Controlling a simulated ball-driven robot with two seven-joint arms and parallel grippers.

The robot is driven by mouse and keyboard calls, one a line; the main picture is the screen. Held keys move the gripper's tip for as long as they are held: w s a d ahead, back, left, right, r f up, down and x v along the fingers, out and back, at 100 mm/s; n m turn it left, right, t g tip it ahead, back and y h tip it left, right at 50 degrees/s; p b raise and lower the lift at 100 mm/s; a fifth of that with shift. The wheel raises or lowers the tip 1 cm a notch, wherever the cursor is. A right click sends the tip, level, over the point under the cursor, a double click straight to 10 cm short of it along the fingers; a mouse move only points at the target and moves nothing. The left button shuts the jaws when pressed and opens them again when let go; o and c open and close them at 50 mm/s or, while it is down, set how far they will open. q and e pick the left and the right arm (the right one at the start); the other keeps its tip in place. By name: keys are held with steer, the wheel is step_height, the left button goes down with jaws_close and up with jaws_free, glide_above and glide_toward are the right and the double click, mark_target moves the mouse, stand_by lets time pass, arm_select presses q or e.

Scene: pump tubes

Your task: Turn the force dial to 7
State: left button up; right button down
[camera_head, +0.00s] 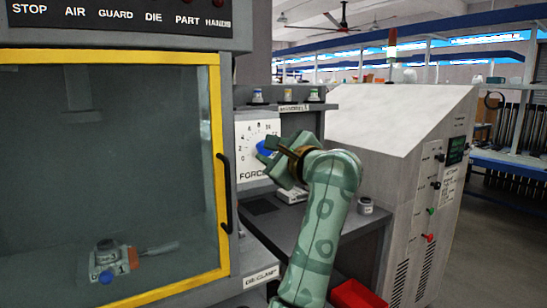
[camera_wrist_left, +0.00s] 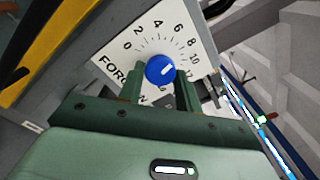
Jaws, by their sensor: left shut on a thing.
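The force dial is a blue round knob (camera_head: 265,148) on a white scale plate (camera_head: 246,130) marked with numbers and FORCE. In the left wrist view the knob (camera_wrist_left: 160,70) has a short white mark pointing right and slightly up, roughly toward the 10; the exact reading is hard to tell. My left gripper (camera_head: 275,153) is at the plate, partly covering the knob and the scale's right side in the head view. In the left wrist view its green fingers (camera_wrist_left: 160,80) sit on either side of the knob, shut on it. My right gripper is not in view.
A guard door (camera_head: 214,90) with a yellow frame and black handle (camera_head: 224,195) stands left of the dial. A grey shelf (camera_head: 262,222) lies below it, with a small round item (camera_head: 365,206) on it. A red bin (camera_head: 355,295) is low at the front. A grey cabinet (camera_head: 400,190) stands right.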

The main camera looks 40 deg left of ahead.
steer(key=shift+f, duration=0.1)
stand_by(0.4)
arm_select(q)
steer(key=o, duration=1)
steer(key=shift+d, duration=0.1)
steer(key=p+v, duration=0.3)
steer(key=v, duration=1.3)
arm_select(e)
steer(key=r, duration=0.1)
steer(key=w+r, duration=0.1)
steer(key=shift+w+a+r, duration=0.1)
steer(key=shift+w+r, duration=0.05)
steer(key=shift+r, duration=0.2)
